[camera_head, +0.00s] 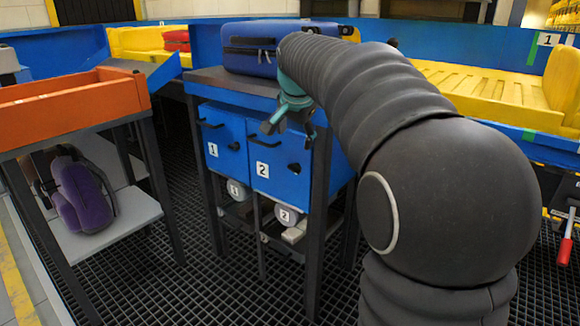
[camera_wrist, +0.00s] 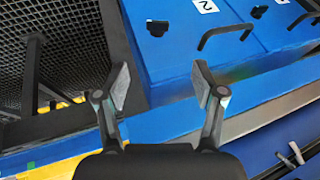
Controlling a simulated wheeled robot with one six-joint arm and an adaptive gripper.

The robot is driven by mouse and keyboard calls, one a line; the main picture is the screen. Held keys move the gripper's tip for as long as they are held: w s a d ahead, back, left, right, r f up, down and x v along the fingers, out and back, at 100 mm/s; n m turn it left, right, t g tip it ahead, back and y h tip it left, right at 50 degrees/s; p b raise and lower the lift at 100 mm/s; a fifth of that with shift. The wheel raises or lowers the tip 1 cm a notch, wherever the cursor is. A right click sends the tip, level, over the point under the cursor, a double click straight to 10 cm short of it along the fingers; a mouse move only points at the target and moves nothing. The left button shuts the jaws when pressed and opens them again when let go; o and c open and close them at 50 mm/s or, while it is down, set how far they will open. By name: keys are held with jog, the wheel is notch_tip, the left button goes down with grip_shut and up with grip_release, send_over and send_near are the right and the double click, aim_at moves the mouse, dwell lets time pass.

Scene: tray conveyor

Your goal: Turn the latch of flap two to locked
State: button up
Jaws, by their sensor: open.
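Flap two (camera_head: 275,176) is the right blue flap in the cabinet under the table, with a white 2 label, a black bar handle (camera_head: 265,140) and a small black latch (camera_head: 293,170). It looks closed. Its latch (camera_wrist: 157,27) also shows in the wrist view, beyond my fingertips and apart from them. The way the latch is turned is too small to tell. My gripper (camera_head: 289,128) is open and empty, in front of the cabinet's top edge and above the latch; both fingers (camera_wrist: 163,86) show in the wrist view.
Flap one (camera_head: 225,158), with its own latch (camera_head: 234,146), is left of flap two. A blue suitcase (camera_head: 250,48) lies on the table above. An orange-topped stand (camera_head: 70,95) is at left, with a purple bag (camera_head: 82,195) on its lower shelf.

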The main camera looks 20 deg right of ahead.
aim_at(293, 168)
jog(key=shift+m, duration=0.6)
jog(key=x, duration=0.7)
jog(key=b+x, duration=0.1)
jog(key=x, duration=0.6)
jog(key=shift+s+f, duration=0.15)
jog(key=shift+s, duration=0.1)
jog(key=c, duration=1.1)
jog(key=shift+c, duration=0.2)
